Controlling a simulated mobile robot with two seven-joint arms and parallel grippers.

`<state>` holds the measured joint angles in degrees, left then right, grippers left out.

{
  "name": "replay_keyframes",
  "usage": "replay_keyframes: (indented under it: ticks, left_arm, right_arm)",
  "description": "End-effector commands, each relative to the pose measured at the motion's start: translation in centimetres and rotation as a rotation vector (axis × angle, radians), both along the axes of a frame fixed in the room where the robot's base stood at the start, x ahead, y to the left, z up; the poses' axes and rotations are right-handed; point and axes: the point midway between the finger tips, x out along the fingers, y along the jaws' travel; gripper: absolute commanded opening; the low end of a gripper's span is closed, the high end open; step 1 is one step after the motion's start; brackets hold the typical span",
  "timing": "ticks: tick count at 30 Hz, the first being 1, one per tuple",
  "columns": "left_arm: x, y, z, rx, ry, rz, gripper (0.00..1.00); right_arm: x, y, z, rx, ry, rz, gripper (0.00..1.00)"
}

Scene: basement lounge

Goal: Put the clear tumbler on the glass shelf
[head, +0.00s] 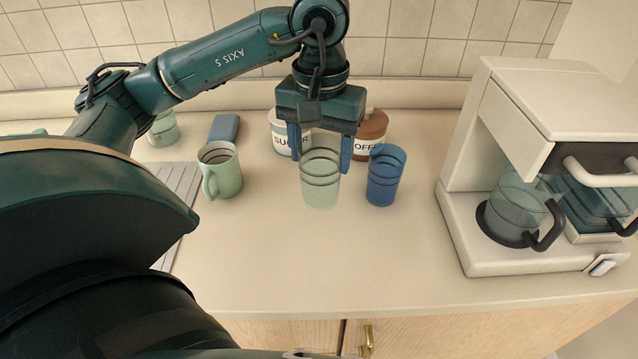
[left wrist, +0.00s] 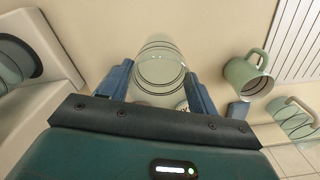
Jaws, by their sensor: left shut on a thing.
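The clear tumbler (head: 321,184), pale and see-through with dark rings, is upright on or just over the counter. My left gripper (head: 321,156) reaches down from above and is shut on it, one blue finger on each side of its upper part. In the left wrist view the tumbler (left wrist: 159,70) lies between the two fingertips of that gripper (left wrist: 158,78). I cannot tell whether its base touches the counter. A blue tumbler (head: 384,178) stands close to its right, apart from it. No glass shelf is in view. My right gripper is not in view.
A green mug (head: 221,171) stands to the left, by a ridged drainer (head: 178,180). Sugar (head: 279,130) and coffee (head: 371,135) canisters stand behind the gripper. A white coffee machine (head: 467,235) with a glass jug (head: 515,205) fills the right. The front counter is clear.

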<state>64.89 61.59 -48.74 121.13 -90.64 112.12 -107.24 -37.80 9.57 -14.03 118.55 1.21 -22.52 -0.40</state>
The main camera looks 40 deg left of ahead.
Motion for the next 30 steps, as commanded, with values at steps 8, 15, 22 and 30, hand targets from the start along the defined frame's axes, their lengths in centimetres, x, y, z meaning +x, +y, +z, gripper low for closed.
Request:
replay_keyframes:
  ticks: [8, 15, 22, 30]
  left_arm:
    - [-0.1, 0.0, -4.2, 0.0, 0.002, -0.001, 0.12]
    - [-0.1, 0.0, -7.3, 0.0, 0.003, -0.002, 0.12]
    - [0.0, 0.0, -8.1, -0.001, -0.001, -0.002, 0.12]
    - [0.0, 0.0, -8.5, 0.0, 0.0, -0.002, 0.61]
  right_arm:
    - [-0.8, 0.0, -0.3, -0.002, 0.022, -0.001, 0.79]
    - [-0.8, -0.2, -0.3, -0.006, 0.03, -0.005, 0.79]
    - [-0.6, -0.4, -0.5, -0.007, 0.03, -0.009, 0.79]
    - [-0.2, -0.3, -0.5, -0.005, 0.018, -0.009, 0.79]
